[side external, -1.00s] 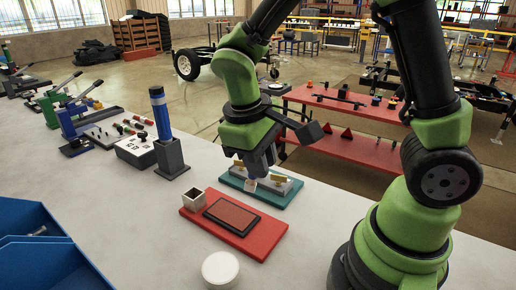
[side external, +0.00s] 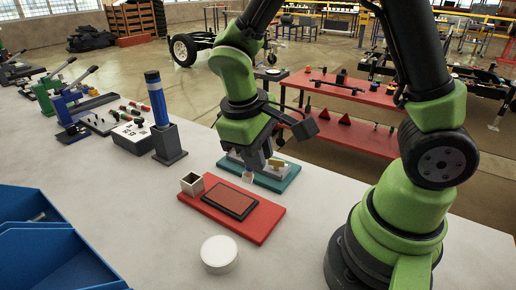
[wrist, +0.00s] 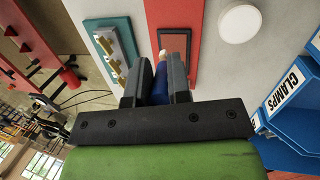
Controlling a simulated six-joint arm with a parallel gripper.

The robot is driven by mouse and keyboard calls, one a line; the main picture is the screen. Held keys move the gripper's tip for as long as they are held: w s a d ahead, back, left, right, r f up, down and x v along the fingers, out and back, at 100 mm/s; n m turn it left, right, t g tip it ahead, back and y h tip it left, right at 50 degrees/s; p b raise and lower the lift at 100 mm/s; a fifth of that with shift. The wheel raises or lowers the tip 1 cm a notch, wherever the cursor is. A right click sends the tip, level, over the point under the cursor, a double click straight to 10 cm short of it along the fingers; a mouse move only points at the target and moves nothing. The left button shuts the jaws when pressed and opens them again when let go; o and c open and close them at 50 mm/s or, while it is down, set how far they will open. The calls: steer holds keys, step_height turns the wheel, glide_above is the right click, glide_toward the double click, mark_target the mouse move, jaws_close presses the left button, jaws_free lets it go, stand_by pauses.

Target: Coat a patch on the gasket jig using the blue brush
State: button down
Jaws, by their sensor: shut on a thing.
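The red board (side external: 262,230) lies on the bench with a dark-framed brown rectangular patch (side external: 229,199) and a small square pale cup (side external: 190,183) at its far left corner. My gripper (side external: 258,163) is shut on the blue brush, beyond the board's far edge in the side view. The brush's blue handle (wrist: 161,78) sits between the fingers in the wrist view. Its pale tip (side external: 248,177) points down near the patch's far end; whether it touches anything cannot be told. The fingers hide most of the handle. The patch also shows in the wrist view (wrist: 176,40).
A teal board (side external: 282,182) with a grey block and yellow parts stands just behind the red one. A white round disc (side external: 219,254) lies in front. A blue-topped post (side external: 158,103) stands at left, blue bins (side external: 40,205) at front left. Bench between is clear.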

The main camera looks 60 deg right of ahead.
step_height(320, 180, down, 7)
steer(key=w, duration=0.1)
steer(key=shift+w, duration=4.85)
steer(key=s, duration=1.1)
steer(key=shift+s+d+v, duration=0.1)
steer(key=shift+d+v, duration=0.15)
steer(key=shift+v, duration=1.05)
steer(key=shift+s+d+v, duration=0.1)
steer(key=shift+d+v, duration=0.2)
steer(key=shift+v, duration=1.05)
steer(key=shift+s+d+v, duration=0.1)
steer(key=shift+d+v, duration=0.15)
steer(key=shift+v, duration=1.05)
steer(key=shift+w+r, duration=0.15)
